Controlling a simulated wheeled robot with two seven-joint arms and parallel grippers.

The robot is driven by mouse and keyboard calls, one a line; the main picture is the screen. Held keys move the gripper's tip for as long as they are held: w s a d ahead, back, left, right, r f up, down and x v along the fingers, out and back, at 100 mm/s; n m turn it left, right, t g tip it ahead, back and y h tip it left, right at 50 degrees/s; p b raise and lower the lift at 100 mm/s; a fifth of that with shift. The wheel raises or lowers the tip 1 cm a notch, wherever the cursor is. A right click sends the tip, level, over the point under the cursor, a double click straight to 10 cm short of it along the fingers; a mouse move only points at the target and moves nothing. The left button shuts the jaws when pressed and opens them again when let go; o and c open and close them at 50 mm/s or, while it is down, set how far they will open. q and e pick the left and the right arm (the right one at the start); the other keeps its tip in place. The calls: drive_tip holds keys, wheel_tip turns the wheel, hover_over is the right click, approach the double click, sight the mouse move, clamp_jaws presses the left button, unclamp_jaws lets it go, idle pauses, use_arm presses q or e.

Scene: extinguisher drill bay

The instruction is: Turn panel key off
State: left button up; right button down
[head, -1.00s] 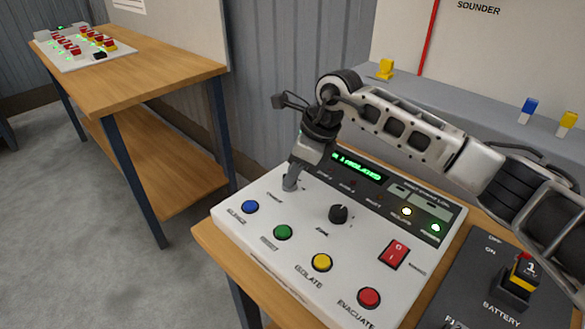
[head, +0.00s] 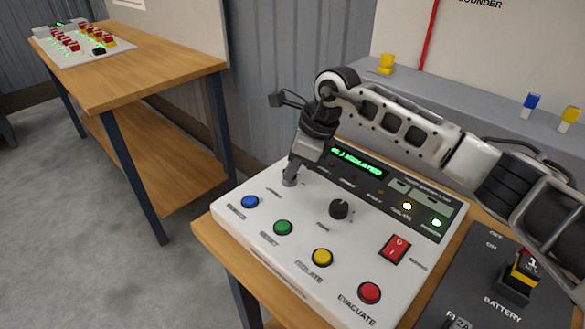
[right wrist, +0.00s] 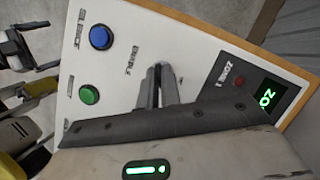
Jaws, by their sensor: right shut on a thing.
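The white control panel (head: 268,228) lies on a wooden bench. My right gripper (head: 290,181) points down at the panel's far left corner, at the key switch position. It is shut on the panel key, which its fingers mostly hide. The right wrist view shows the closed fingers (right wrist: 156,86) against the panel face beside a printed label. I cannot make out which way the key is turned. The panel's green display (head: 358,161) reads something ending in "ISOLATED".
Near the gripper are a blue button (head: 250,202), a green button (head: 283,227) and a black knob (head: 339,209). Yellow (head: 322,257) and red (head: 369,293) buttons and a red rocker switch (head: 395,250) lie nearer. A dark battery box (head: 480,285) stands right.

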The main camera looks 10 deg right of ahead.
drive_tip(key=n+b, duration=0.1)
drive_tip(key=n+g+b, duration=0.1)
drive_tip(key=n+b, duration=0.1)
drive_tip(key=shift+w+f+y, duration=0.15)
drive_tip(key=shift+y, duration=0.15)
drive_tip(key=n+g+b, duration=0.1)
drive_tip(key=n, duration=0.1)
drive_tip(key=shift+n+b, duration=0.3)
drive_tip(key=shift+b, duration=0.05)
drive_tip(key=n+g+b, duration=0.1)
drive_tip(key=n, duration=0.1)
drive_tip(key=shift+w+n, duration=0.15)
drive_tip(key=shift+n, duration=0.15)
drive_tip(key=shift+r+n+g, duration=0.2)
drive_tip(key=shift+n+g, duration=0.2)
drive_tip(key=shift+n, duration=0.6)
use_arm(q)
drive_tip(key=shift+w+d+f+t+h, duration=0.2)
drive_tip(key=shift+d+f, duration=0.15)
drive_tip(key=shift+f, duration=0.25)
drive_tip(key=shift+w+d+f+t+h, duration=0.1)
drive_tip(key=shift+w+d+f+h, duration=0.15)
drive_tip(key=shift+f, duration=0.3)
use_arm(e)
drive_tip(key=shift+n+h, duration=0.4)
drive_tip(key=shift+n, duration=0.1)
use_arm(q)
drive_tip(key=shift+s+n+b, duration=0.1)
drive_tip(key=shift+n+b, duration=0.2)
